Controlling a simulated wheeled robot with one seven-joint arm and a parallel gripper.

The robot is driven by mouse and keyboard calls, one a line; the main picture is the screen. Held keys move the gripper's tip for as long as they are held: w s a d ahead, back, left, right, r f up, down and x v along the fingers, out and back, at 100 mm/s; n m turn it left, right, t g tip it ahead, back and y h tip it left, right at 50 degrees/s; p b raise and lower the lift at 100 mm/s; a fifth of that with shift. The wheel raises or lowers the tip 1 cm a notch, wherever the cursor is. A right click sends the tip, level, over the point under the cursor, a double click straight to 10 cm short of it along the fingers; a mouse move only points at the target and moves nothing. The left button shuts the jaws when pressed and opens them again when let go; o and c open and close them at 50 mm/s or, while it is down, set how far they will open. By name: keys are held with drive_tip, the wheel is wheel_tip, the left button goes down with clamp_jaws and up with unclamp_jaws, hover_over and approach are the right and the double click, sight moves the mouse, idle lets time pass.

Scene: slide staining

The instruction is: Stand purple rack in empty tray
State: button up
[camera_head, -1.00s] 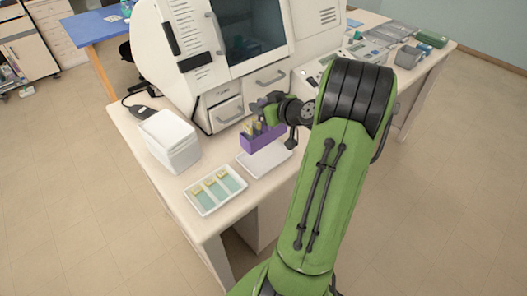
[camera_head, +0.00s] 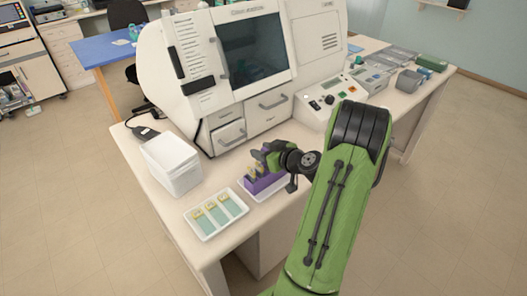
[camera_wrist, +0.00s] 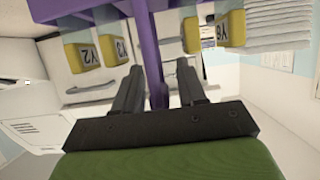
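The purple rack (camera_head: 264,184) stands upright in the white tray (camera_head: 284,187) on the bench, and its base appears to be inside the tray rim. It holds slides with yellow labelled ends (camera_wrist: 82,56). My gripper (camera_head: 259,162) is at the top of the rack. In the wrist view, my gripper (camera_wrist: 160,75) has its fingers on either side of the rack's purple upright handle (camera_wrist: 156,60). A gap shows between finger and handle, so the fingers look open around it. The rack's far side and part of the tray are hidden.
A tray with several yellow-ended slides (camera_head: 235,224) lies at front left. The large white machine (camera_head: 215,80) rises close behind the rack. Bench edge is near in front.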

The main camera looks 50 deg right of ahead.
drive_tip(key=shift+o, duration=0.3)
drive_tip(key=shift+r, duration=0.15)
drive_tip(key=shift+s+r, duration=0.2)
drive_tip(key=shift+s, duration=0.1)
drive_tip(key=b+v, duration=0.1)
drive_tip(key=v, duration=1)
drive_tip(key=w+a+r+n+g+y, duration=0.1)
drive_tip(key=w+a+n+g+y, duration=0.15)
drive_tip(key=a, duration=0.85)
drive_tip(key=w+a+r+n+g+y, duration=0.1)
drive_tip(key=a+g, duration=0.3)
drive_tip(key=a, duration=0.7)
drive_tip(key=s+a+r+m+g+h, duration=0.1)
drive_tip(key=s+a+r, duration=0.3)
drive_tip(key=s+a, duration=0.4)
drive_tip(key=s+m+h, duration=0.1)
drive_tip(key=s, duration=0.3)
drive_tip(key=shift+a+r, duration=0.2)
drive_tip(key=shift+a, duration=0.05)
drive_tip(key=shift+g, duration=0.25)
